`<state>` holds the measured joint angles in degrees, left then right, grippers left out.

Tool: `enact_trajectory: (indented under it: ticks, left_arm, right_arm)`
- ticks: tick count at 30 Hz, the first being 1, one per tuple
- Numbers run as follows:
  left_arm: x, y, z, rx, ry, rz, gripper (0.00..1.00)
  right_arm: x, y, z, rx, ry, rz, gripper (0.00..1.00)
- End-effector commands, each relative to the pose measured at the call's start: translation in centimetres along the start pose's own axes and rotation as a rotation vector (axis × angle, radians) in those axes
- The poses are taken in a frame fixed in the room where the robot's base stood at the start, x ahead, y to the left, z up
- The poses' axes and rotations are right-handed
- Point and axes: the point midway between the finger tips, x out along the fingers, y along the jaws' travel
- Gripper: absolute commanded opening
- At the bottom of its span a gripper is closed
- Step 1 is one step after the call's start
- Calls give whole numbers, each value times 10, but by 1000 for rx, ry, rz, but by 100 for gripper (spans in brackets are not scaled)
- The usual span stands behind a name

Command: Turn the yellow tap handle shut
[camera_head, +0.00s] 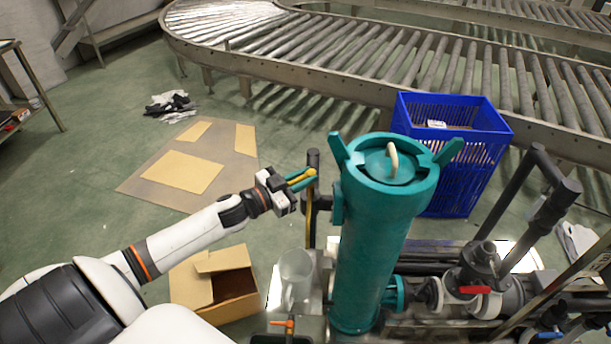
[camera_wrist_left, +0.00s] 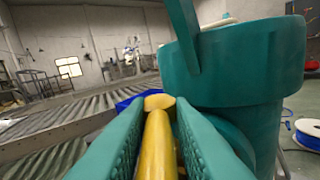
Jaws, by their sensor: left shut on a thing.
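The yellow tap handle (camera_head: 311,173) is on a dark vertical pipe, left of the teal cylinder (camera_head: 375,235). My left gripper (camera_head: 303,178) reaches it from the left, and its teal fingers lie along the handle. In the left wrist view the yellow handle (camera_wrist_left: 157,140) runs lengthwise between the two teal fingers (camera_wrist_left: 150,135), with its rounded end at their tips. The left gripper is shut on the handle. How the handle joins the pipe is hidden by the fingers. My right gripper is not in view.
A blue crate (camera_head: 462,170) stands behind the cylinder, by the roller conveyor (camera_head: 390,62). A clear jug (camera_head: 296,275) and an open cardboard box (camera_head: 206,272) are below my left arm. A red-handled valve (camera_head: 475,290) and dark pipes crowd the right. Flat cardboard (camera_head: 150,185) lies on the floor.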

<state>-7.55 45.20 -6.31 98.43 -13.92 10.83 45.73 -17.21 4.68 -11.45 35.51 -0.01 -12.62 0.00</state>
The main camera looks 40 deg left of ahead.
Motion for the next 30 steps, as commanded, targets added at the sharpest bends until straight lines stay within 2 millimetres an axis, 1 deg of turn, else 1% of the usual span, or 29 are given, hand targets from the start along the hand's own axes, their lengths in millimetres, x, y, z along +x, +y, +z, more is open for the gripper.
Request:
enact_trajectory:
  ticks: [1, 5, 12, 18, 24, 30]
  left_arm:
    - [1, 7, 1, 13, -7, -38, 0]
    - [2, 9, -1, 13, -33, -159, 0]
    - [4, 14, -3, 12, -78, -367, 0]
    - [5, 16, -4, 9, -107, -509, 0]
    - [6, 17, -3, 7, -126, -605, 0]
    - [7, 17, -2, 5, -135, -656, 0]
  right_arm:
    - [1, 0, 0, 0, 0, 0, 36]
    - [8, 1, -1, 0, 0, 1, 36]
    - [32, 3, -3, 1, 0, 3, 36]
    - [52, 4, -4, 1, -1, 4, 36]
    - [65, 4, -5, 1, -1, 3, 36]
    - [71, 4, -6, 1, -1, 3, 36]
